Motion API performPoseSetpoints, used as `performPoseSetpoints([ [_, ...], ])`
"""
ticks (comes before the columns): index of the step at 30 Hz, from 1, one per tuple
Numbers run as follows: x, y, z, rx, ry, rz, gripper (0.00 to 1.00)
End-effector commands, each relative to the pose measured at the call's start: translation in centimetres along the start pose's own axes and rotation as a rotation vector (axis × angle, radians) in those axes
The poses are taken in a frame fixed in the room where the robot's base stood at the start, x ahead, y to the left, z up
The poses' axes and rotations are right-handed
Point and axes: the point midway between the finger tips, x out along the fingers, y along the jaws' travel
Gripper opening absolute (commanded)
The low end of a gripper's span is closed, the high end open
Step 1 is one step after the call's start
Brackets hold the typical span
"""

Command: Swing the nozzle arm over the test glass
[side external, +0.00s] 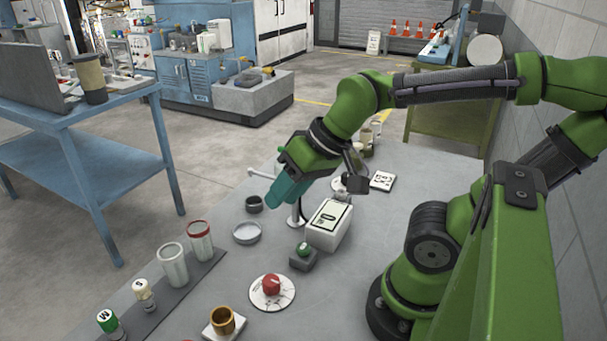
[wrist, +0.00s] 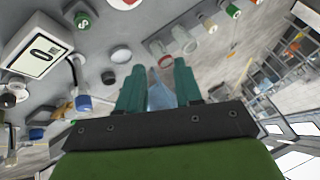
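My gripper (side external: 285,190) is above the middle of the bench, with teal fingers pointing down and left. In the wrist view its fingers (wrist: 158,85) stand apart. A pale blue shape shows between them, and I cannot tell what it is. The nozzle arm (side external: 260,173) looks like a thin white rod beside the fingers; its post (side external: 297,212) stands below them. A clear glass (side external: 172,265) and a red-rimmed glass (side external: 200,240) stand on a dark strip. I cannot tell which is the test glass.
A white box (side external: 330,223), a green button (side external: 304,250), a red knob (side external: 271,284) and a brass cup (side external: 222,320) are on the bench. A dark cup (side external: 254,204) and a shallow dish (side external: 247,233) are left of the post. Bare bench lies right of the box.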

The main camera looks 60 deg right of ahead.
Motion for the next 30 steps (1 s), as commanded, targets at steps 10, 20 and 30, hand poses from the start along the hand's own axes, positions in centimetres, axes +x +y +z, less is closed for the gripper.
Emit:
performPoseSetpoints([
  [10, 8.5, 1.7, 1.0, -0.347, -0.468, 0.257, 0.63],
  [20, 14.3, 6.7, 0.1, -0.912, -0.985, 0.667, 0.63],
  [30, 16.7, 7.5, -5.5, -1.352, -1.529, 1.189, 0.63],
])
